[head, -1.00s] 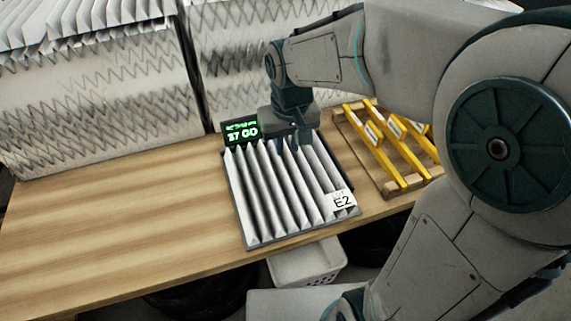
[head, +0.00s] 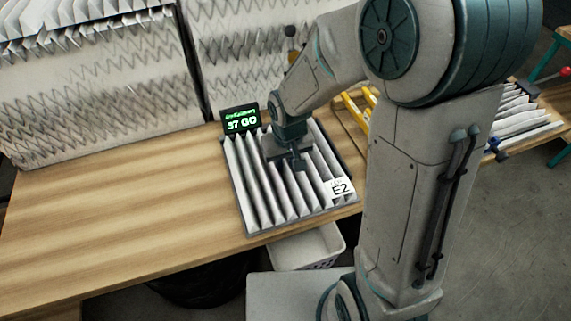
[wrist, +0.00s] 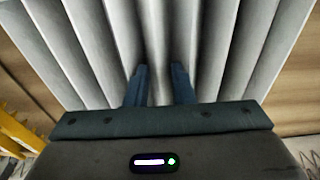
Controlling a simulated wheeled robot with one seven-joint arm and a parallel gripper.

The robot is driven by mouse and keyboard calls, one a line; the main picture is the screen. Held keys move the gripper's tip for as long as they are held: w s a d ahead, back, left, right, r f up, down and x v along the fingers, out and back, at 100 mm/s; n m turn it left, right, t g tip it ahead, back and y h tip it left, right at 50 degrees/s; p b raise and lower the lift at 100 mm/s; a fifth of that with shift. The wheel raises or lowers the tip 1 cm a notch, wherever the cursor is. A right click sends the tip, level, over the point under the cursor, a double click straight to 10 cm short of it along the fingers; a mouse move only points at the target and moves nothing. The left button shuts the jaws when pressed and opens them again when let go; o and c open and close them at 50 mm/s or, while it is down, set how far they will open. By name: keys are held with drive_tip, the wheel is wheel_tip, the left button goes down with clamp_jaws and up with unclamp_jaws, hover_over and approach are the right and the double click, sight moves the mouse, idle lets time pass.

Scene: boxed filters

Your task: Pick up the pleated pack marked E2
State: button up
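The pleated pack marked E2 (head: 262,197) lies flat on the wooden table, a white pleated panel in a dark frame. Its E2 label (head: 340,188) is at the front right corner. My gripper (head: 296,165) is over the middle to back part of the pack, pointing down. In the wrist view, the two blue fingers (wrist: 160,88) stand apart with a pale pleat of the pack (wrist: 205,60) showing between and around them. I cannot tell whether the fingertips touch the pleats. The label is not in the wrist view.
A small display with green text (head: 241,120) stands at the pack's back left corner. A yellow-barred wooden rack (head: 352,110) is behind my arm on the right. The table's left side (head: 110,220) is clear. A white basket (head: 305,248) sits below the front edge.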

sight(286, 161)
clamp_jaws()
drive_tip(key=shift+r, duration=0.8)
wheel_tip(286, 161, up, 3)
drive_tip(key=shift+d+f+b, duration=0.1)
drive_tip(key=shift+f+b, duration=0.05)
drive_tip(key=shift+b, duration=0.25)
drive_tip(key=s+d+r+b, duration=0.1)
drive_tip(key=s+d+r, duration=0.4)
drive_tip(key=d, duration=0.5)
drive_tip(key=shift+s+r, duration=0.25)
drive_tip(key=shift+r, duration=0.6)
